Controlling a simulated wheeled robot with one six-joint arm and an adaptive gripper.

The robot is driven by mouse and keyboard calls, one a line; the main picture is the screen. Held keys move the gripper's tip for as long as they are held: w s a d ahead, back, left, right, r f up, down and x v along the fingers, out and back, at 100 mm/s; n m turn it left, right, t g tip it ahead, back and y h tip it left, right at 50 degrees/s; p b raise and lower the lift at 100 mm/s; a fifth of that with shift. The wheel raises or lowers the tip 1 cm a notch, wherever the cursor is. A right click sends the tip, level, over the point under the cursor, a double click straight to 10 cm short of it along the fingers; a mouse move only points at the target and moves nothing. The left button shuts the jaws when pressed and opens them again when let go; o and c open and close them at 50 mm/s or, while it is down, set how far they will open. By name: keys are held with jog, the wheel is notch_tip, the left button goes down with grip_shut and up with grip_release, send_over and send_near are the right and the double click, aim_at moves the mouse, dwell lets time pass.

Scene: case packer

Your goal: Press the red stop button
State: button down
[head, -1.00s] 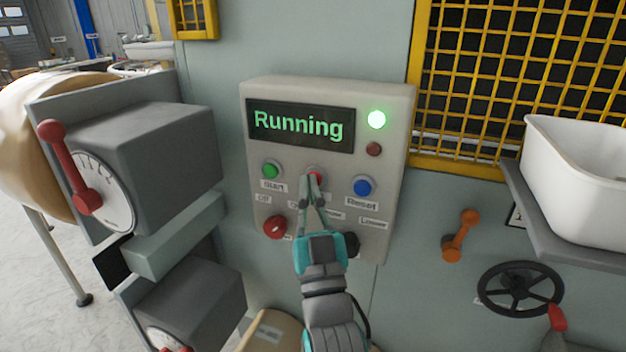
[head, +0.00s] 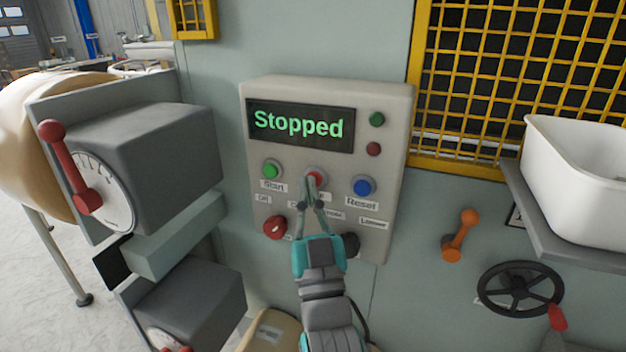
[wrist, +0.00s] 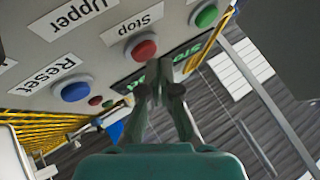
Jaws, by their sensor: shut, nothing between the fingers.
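The red stop button (head: 316,178) sits in the middle of the button row on the grey control panel (head: 400,130), between the green Start button (head: 271,170) and the blue Reset button (head: 363,187). The panel display (head: 300,125) reads "Stopped". My gripper (head: 309,180) is shut and empty, its tips in front of the lower left part of the red button in the head view. Contact cannot be told.
A red knob (head: 275,227) and a black knob (head: 349,243) sit low on the panel. Grey boxes with a red lever (head: 70,170) stand to the left. A white bin (head: 580,180), an orange handle (head: 460,235) and a black handwheel (head: 520,288) are to the right.

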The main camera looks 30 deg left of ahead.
jog(key=shift+s+d, duration=0.1)
jog(key=shift+s, duration=0.3)
jog(key=shift+s+d, duration=0.2)
jog(key=shift+s, duration=0.6)
jog(key=shift+s+d, duration=0.15)
jog(key=shift+s, duration=0.65)
jog(key=shift+s+d, duration=0.2)
jog(key=shift+s, duration=0.6)
jog(key=w+d+f+m+h, duration=0.2)
jog(key=d+f+h, duration=0.3)
jog(key=d+f, duration=1.05)
jog(key=s+d+f+m+h, duration=0.2)
jog(key=s+d+f+h, duration=0.3)
jog(key=d+f, duration=0.7)
jog(key=s+d+f+m+h, duration=0.2)
jog(key=s+d+f+h, duration=0.1)
jog(key=s+d+f, duration=0.6)
jog(key=s+d+m+g+h, duration=0.1)
jog(key=s+d+h, duration=0.1)
jog(key=s, duration=0.6)
jog(key=s+d+m+g+h, duration=0.2)
jog(key=s+d, duration=0.3)
jog(key=s, duration=0.3)
jog(key=shift+s+d+h, duration=0.2)
jog(key=shift+s+h, duration=0.1)
jog(key=shift+h, duration=0.1)
